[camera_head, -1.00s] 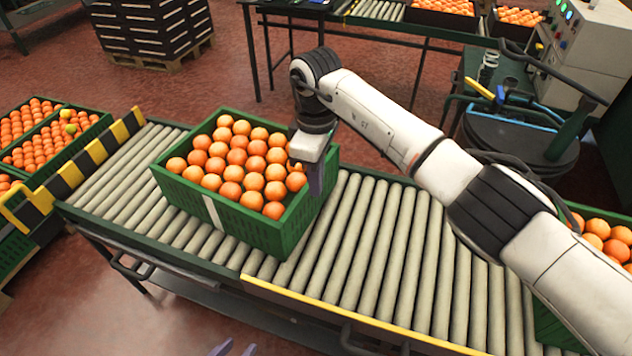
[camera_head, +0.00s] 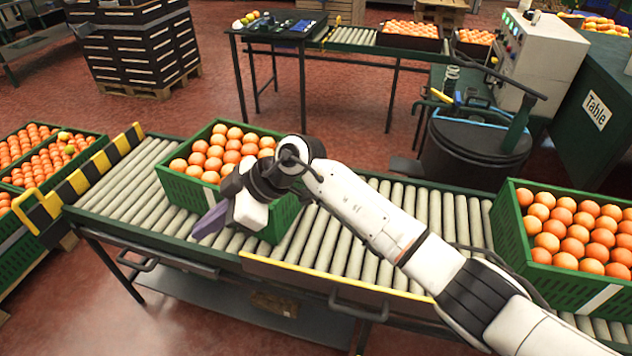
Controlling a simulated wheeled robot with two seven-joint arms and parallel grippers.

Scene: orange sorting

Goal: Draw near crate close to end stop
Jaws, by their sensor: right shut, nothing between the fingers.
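A green crate of oranges (camera_head: 178,189) sits on the roller conveyor (camera_head: 130,190). The end stop (camera_head: 90,172), a bar striped yellow and black, stands at the conveyor's left end. Several bare rollers show between the crate and the stop. My right gripper (camera_head: 208,222) is shut and empty, with purple fingers, in front of the crate's near side. My right wrist and forearm hide the crate's near right part. I cannot tell whether the gripper touches the crate. My left gripper is out of view.
Another green crate of oranges (camera_head: 545,270) stands farther right on the conveyor, with bare rollers between the two crates. More orange crates (camera_head: 20,255) lie left of the stop. A dark drum (camera_head: 470,150) and a machine (camera_head: 545,60) stand behind.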

